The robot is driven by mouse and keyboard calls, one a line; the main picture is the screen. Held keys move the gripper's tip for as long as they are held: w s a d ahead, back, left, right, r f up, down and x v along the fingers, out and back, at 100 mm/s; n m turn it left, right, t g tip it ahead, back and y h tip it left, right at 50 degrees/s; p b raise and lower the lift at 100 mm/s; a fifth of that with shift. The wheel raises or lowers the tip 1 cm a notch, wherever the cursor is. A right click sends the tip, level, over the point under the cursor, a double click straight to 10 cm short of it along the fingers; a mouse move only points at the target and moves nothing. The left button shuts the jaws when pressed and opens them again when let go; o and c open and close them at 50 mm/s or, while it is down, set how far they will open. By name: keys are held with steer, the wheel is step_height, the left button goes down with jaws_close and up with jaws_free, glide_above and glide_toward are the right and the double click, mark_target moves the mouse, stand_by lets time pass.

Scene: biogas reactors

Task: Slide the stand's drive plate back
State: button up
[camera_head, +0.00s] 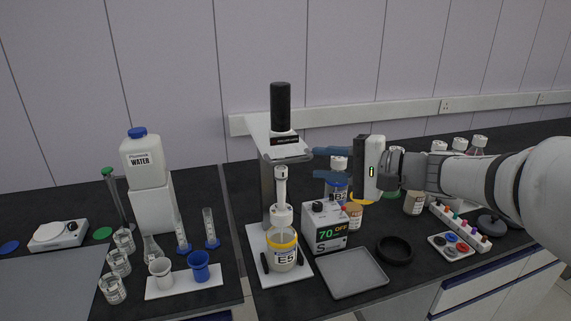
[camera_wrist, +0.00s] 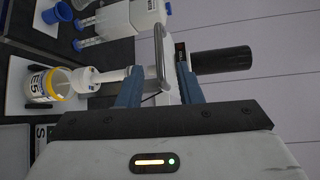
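The stand (camera_head: 267,190) rises at the middle of the bench. Its drive plate (camera_head: 262,130) is at the top, carrying a black motor cylinder (camera_head: 281,105), which also shows in the wrist view (camera_wrist: 222,60). A grey bar-like handle (camera_head: 290,159) runs along the plate's front. My gripper (camera_head: 316,163) is open, just right of the plate, with its blue fingers pointing left. In the wrist view the handle (camera_wrist: 160,55) appears between the two spread fingers (camera_wrist: 157,72). I cannot tell whether either finger touches it. The bottle E5 (camera_head: 283,250) stands on the stand's base, under the shaft.
A heater box (camera_head: 325,229) reading 70 and a grey tray (camera_head: 352,273) lie right of the stand. Bottle B2 (camera_head: 337,186) stands behind, below my fingers. A water canister (camera_head: 142,157), beakers and cylinders are at left. Wall space above the stand is free.

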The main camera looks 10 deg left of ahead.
mark_target(294, 162)
steer(key=p+x, duration=0.1)
steer(key=x, duration=0.6)
steer(key=shift+a+f, duration=0.1)
steer(key=shift+a, duration=0.25)
steer(key=shift+s, duration=0.1)
jaws_close()
